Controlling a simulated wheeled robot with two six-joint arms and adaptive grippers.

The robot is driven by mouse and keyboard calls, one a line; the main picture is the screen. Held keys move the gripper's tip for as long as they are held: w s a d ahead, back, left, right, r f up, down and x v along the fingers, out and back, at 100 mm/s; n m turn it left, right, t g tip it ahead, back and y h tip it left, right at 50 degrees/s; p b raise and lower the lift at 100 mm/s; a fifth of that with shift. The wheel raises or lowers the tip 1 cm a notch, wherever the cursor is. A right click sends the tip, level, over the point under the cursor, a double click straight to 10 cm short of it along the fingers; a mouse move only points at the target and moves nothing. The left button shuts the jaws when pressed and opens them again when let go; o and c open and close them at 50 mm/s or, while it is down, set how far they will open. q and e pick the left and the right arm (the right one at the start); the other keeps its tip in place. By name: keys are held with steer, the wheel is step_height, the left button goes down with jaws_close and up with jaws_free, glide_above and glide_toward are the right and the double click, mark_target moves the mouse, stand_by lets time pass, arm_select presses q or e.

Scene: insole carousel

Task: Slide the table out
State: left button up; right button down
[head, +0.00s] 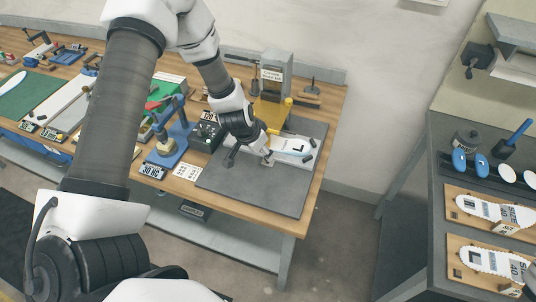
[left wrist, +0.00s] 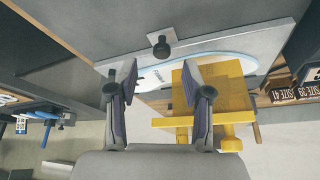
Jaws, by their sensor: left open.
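The sliding table (head: 303,165) is a light plate on a dark grey base plate (head: 225,185), in front of the yellow press part (head: 271,114). A white insole with a blue rim (head: 291,147) lies on it. In the left wrist view the table (left wrist: 235,45) has a small bracket with a dark knob (left wrist: 161,48) at its edge. My left gripper (head: 250,156) is open at the table's near left end. In the left wrist view its fingers (left wrist: 158,85) stand apart, with the knob beyond and between them; I see no contact. My right gripper is not in view.
A grey machine column (head: 275,75) stands behind the yellow part. A blue press (head: 170,140) and a black box with a green light (head: 207,137) stand left of the base plate. The front of the base plate is clear. A second bench with insole boards (head: 490,208) is at right.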

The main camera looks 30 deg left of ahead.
mark_target(265, 164)
arm_select(q)
step_height(265, 164, down, 2)
steer(key=shift+f+b, duration=0.1)
steer(key=shift+b, duration=0.25)
steer(key=w+f, duration=0.2)
steer(key=w, duration=0.1)
steer(key=shift+f, duration=0.35)
steer(key=shift+s+d+r, duration=0.1)
steer(key=shift+s+r, duration=0.15)
steer(key=shift+s, duration=0.05)
steer(key=shift+c, duration=0.3)
steer(key=shift+s+r, duration=0.2)
steer(key=shift+s, duration=0.15)
jaws_close()
steer(key=shift+f, duration=0.1)
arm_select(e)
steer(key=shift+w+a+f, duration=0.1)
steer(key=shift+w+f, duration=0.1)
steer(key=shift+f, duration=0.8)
